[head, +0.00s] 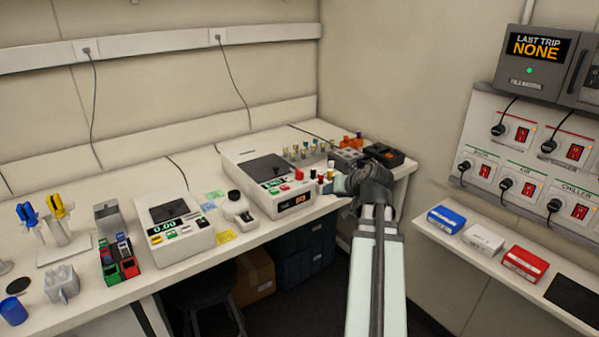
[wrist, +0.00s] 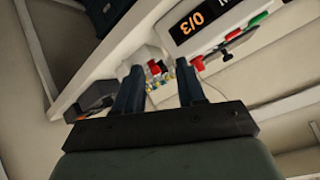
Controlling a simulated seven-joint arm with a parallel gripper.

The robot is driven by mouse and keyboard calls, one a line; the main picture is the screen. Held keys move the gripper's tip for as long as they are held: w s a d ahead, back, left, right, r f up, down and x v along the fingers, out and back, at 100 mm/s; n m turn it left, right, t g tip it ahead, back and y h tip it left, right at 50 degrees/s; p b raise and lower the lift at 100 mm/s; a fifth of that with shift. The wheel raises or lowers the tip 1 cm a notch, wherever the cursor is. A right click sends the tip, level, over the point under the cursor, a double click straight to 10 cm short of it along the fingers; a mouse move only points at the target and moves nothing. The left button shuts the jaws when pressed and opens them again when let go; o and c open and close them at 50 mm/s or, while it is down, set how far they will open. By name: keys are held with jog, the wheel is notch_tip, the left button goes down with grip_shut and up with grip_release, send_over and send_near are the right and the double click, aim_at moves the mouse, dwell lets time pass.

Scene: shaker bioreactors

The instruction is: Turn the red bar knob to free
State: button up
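The red bar knob (head: 299,174) stands on the right part of the top panel of a white shaker unit on the bench. In the wrist view a red piece that looks like this knob (wrist: 198,63) shows just right of the right fingertip, near the orange display. Which way its bar points is too small to tell. My gripper (wrist: 157,68) is open, its two dark fingers apart with nothing held between them. In the head view my gripper (head: 346,184) is at the right of the shaker unit, apart from the knob; its fingertips are hard to make out.
The shaker unit (head: 240,160) has an orange display (head: 299,200) on its front. Racks and orange-topped items crowd the bench behind. A second white unit (head: 176,228) is farther left. A wall shelf (head: 480,262) holds coloured boxes.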

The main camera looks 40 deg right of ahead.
aim_at(300, 171)
jog(key=w+a+r+n+t+y, duration=0.1)
jog(key=w+a+r+n+t, duration=0.15)
jog(key=w+r+n, duration=0.35)
jog(key=shift+n+t, duration=0.3)
jog(key=shift+t, duration=0.15)
jog(key=x, duration=0.4)
jog(key=f+x, duration=0.1)
jog(key=x, duration=0.6)
jog(key=shift+d+f, duration=0.45)
grip_shut()
